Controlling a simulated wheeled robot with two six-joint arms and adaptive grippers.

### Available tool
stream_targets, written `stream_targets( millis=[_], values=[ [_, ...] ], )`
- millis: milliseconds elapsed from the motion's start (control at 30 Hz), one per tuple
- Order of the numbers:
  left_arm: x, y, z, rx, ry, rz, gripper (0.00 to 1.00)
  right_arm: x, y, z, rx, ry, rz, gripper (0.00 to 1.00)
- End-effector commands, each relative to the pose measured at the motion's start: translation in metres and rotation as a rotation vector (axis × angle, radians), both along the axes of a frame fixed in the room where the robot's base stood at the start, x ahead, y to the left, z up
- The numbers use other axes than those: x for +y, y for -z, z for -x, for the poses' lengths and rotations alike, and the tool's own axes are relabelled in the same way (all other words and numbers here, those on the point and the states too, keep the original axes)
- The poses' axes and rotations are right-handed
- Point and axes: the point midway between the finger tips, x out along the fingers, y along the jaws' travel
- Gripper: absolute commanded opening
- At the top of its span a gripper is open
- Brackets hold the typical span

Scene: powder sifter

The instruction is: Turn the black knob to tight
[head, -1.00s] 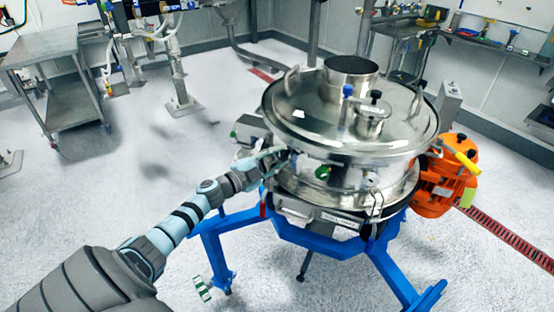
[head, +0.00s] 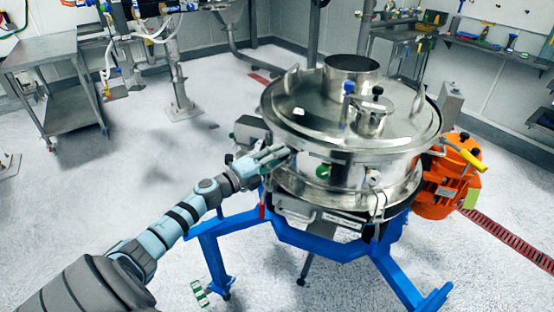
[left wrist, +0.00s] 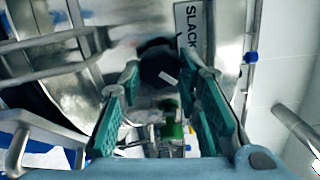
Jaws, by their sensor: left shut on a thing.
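The black knob (left wrist: 160,65) shows in the left wrist view between my teal-padded left fingertips (left wrist: 165,85). A white mark runs across its dark face. A plate with the word SLACK (left wrist: 188,35) is beside the knob, turned sideways in that view. My left gripper (head: 280,156) is shut on the knob at the left side of the round steel sifter (head: 345,172). In the head view the fingers hide the knob. My right gripper is not in view.
The sifter stands on a blue frame (head: 322,244), with an orange motor (head: 448,182) at its right. A steel cart (head: 45,52) stands at the back left. A green part (left wrist: 172,130) shows below the knob in the left wrist view.

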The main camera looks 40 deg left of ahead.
Motion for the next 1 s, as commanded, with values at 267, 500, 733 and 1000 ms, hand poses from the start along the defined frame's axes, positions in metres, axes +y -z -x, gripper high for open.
stream_targets(
  millis=[267, 500, 733, 1000],
  values=[
    [0.0002, 0.0005, 0.0001, -0.006, 0.000, -0.036, 0.03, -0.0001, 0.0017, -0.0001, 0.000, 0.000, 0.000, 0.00],
    [0.0001, 0.0005, 0.0002, -0.006, 0.000, -0.036, 0.03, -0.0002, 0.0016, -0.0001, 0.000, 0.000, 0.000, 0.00],
    [0.0001, 0.0005, 0.0002, -0.006, 0.000, -0.035, 0.51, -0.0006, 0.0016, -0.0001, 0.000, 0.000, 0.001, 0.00],
    [0.0001, 0.0005, 0.0008, -0.006, 0.000, -0.035, 0.51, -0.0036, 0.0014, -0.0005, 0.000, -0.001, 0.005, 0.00]
  ],
)
